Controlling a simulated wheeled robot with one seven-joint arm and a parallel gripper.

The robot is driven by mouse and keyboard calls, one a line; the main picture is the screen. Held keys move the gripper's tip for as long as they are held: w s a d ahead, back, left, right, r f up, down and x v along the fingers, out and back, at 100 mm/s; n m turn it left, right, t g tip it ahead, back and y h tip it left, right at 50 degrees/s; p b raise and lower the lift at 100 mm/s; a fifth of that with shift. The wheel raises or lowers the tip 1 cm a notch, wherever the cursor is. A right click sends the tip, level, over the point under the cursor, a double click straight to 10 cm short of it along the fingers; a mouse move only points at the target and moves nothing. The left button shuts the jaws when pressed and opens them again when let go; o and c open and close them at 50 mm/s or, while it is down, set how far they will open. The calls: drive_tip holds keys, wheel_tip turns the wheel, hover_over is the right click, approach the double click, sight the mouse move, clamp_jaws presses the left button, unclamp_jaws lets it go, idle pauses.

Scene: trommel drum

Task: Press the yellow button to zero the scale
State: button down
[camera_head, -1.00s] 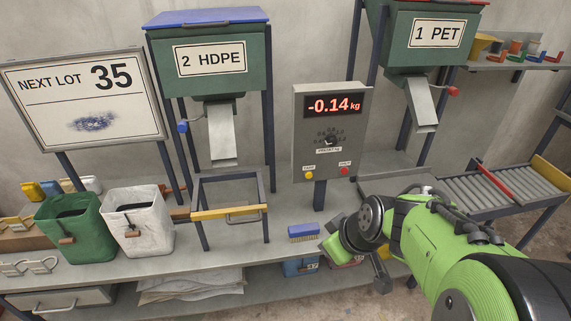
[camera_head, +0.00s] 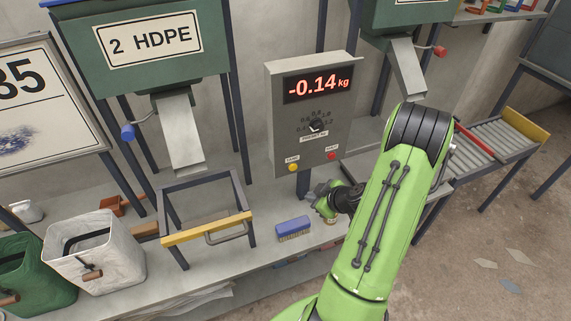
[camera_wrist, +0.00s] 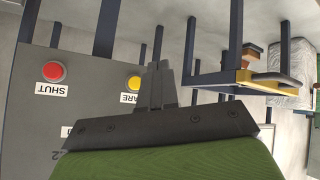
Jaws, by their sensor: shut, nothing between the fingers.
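The yellow button (camera_head: 293,168) is at the lower left of the grey scale box (camera_head: 312,110), whose red display (camera_head: 318,84) reads -0.14 kg. The red button (camera_head: 332,156) is to its right. In the wrist view, which shows the box upside down, the yellow button (camera_wrist: 134,83) lies just left of my gripper's fingers, partly hidden, with "ARE" readable on its label. The red button (camera_wrist: 53,71) is labelled SHUT. My gripper (camera_wrist: 158,85) is shut and empty. In the head view it is small, below the box; contact with the button is not visible.
A blue brush (camera_head: 293,227) lies on the bench below the box. A frame with a yellow bar (camera_head: 207,228) stands left, under the 2 HDPE chute (camera_head: 180,130). White (camera_head: 95,252) and green (camera_head: 20,270) bins stand farther left. A roller conveyor (camera_head: 500,140) is at right.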

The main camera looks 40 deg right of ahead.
sight(293, 167)
drive_tip(key=w+d+p, duration=0.2)
drive_tip(key=w+p, duration=0.1)
drive_tip(key=w, duration=0.5)
drive_tip(key=shift+w+d+p, duration=0.2)
drive_tip(key=shift+w+p, duration=0.05)
drive_tip(key=shift+p, duration=0.15)
idle(1.7)
drive_tip(key=shift+w+d+b, duration=0.1)
drive_tip(key=shift+w+b, duration=0.3)
drive_tip(key=shift+b, duration=0.05)
drive_tip(key=shift+w+d, duration=0.15)
drive_tip(key=shift+w, duration=0.3)
idle(0.6)
drive_tip(key=shift+s+b, duration=0.15)
drive_tip(key=shift+b, duration=0.25)
drive_tip(key=shift+s+a+b, duration=0.25)
drive_tip(key=shift+s+b, duration=0.15)
drive_tip(key=shift+s, duration=0.3)
